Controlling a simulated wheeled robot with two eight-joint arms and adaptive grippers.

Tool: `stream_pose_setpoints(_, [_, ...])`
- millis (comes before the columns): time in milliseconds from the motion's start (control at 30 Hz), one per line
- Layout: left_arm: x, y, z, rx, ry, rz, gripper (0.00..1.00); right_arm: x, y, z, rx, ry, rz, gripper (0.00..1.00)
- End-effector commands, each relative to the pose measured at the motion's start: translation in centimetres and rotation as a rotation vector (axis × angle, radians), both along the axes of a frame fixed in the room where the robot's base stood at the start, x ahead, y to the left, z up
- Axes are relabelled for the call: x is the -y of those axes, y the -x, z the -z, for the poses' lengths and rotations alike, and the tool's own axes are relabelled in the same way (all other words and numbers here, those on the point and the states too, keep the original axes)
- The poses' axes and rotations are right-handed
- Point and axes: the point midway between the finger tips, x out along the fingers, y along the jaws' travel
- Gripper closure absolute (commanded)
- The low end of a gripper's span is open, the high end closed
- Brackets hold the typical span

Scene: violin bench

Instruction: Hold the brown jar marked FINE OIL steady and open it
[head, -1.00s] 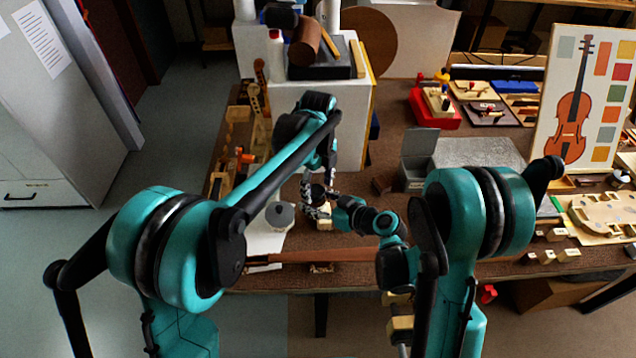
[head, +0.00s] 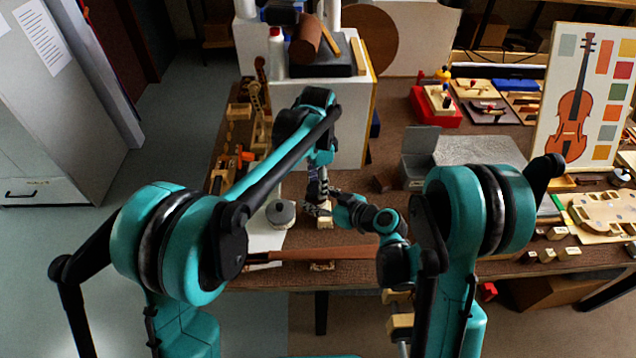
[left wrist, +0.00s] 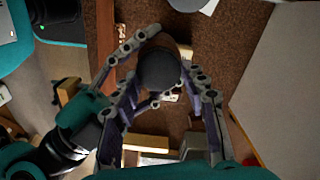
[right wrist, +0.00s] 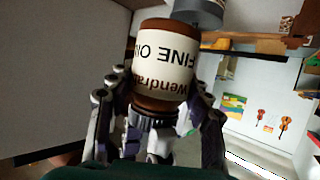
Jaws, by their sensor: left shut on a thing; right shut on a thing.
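The brown jar (right wrist: 165,65) with a white label reading FINE OIL fills the middle of the right wrist view, its lettering upside down there. My right gripper (right wrist: 160,85) has its fingers on both sides of the jar and is shut on it. The dark lid (left wrist: 160,71) shows from above in the left wrist view, with a brown edge of the jar behind it. My left gripper (left wrist: 165,85) is shut around the lid from above. In the head view the two grippers meet and largely hide the jar. Whether the lid has loosened cannot be told.
A grey round tin (head: 281,213) stands just left of the grippers. A pale wooden block (head: 325,221) is close below them. A long brown wooden strip (head: 325,254) lies along the bench's front. A white cabinet (head: 350,125) rises behind.

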Motion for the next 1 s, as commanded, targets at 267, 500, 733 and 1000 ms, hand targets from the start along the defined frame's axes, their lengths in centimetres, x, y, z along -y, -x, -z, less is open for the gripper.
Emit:
stream_pose_setpoints(267, [-0.13,-0.61,0.05,0.009,0.001,-0.689,0.91,-0.51,0.57,-0.10,-0.003,-0.004,-0.015,1.00])
stream_pose_setpoints(500, [-0.53,-0.55,0.00,0.006,-0.004,-1.288,0.92,-0.46,0.54,-0.09,-0.003,-0.004,-0.014,1.00])
stream_pose_setpoints(733, [-0.74,-0.29,-0.05,0.001,-0.008,-1.859,0.92,-0.41,0.48,-0.06,-0.002,-0.004,-0.013,1.00])
stream_pose_setpoints(1000, [-0.69,0.06,-0.11,-0.008,-0.013,-2.449,0.92,-0.41,0.44,-0.05,-0.003,-0.003,-0.013,1.00])
